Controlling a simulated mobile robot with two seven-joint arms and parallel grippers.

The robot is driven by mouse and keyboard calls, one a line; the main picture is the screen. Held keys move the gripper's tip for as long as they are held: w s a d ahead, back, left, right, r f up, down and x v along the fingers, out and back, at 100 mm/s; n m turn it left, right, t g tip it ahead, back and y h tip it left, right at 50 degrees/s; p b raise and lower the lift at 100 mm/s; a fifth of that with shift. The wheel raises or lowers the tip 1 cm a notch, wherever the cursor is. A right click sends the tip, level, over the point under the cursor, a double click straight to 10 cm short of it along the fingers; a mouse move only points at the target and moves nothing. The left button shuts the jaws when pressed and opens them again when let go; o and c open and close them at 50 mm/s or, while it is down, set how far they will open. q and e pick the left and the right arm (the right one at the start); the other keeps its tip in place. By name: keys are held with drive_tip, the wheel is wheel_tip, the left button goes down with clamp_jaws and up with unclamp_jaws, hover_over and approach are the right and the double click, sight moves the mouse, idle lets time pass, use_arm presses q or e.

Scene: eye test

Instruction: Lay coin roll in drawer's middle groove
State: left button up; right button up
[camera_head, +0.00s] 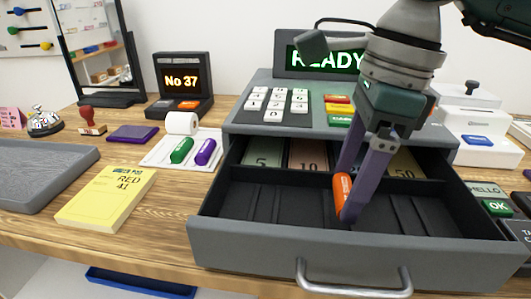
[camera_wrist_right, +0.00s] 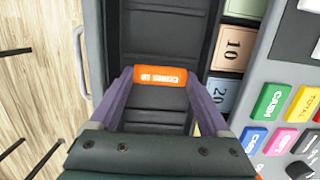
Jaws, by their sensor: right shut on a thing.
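The orange coin roll (camera_head: 342,194) is held inside the open drawer (camera_head: 230,241), near its middle. My right gripper (camera_head: 345,198) is shut on the roll, pointing down into the drawer. In the right wrist view the roll (camera_wrist_right: 160,75) lies between the two fingertips (camera_wrist_right: 160,82), one at each end, and its length runs front to back in the drawer. Dark ridged grooves (camera_wrist_right: 160,45) show around it. The fingers hide part of the roll and floor in the head view, and I cannot tell whether the roll touches the bottom. My left gripper is not in view.
Banknote slots (camera_head: 263,153) lie behind the grooves, under the register (camera_head: 250,115). Green (camera_head: 181,150) and purple (camera_head: 204,152) rolls lie on a white tray (camera_head: 158,157) at left. A yellow book (camera_head: 105,200) and grey tray (camera_head: 40,165) are farther left. The drawer handle (camera_head: 355,288) sticks out in front.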

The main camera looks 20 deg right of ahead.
drive_tip(key=shift+f, duration=1.5)
drive_tip(key=shift+f, duration=0.1)
drive_tip(key=shift+f+b, duration=0.15)
drive_tip(key=shift+b, duration=0.15)
drive_tip(key=o, duration=1.3)
drive_tip(key=shift+o, duration=0.2)
wheel_tip(320, 180, up, 12)
drive_tip(key=s+d, duration=0.1)
drive_tip(key=shift+d+r+p, duration=0.2)
drive_tip(key=shift+d+p, duration=0.05)
drive_tip(key=shift+p, duration=0.05)
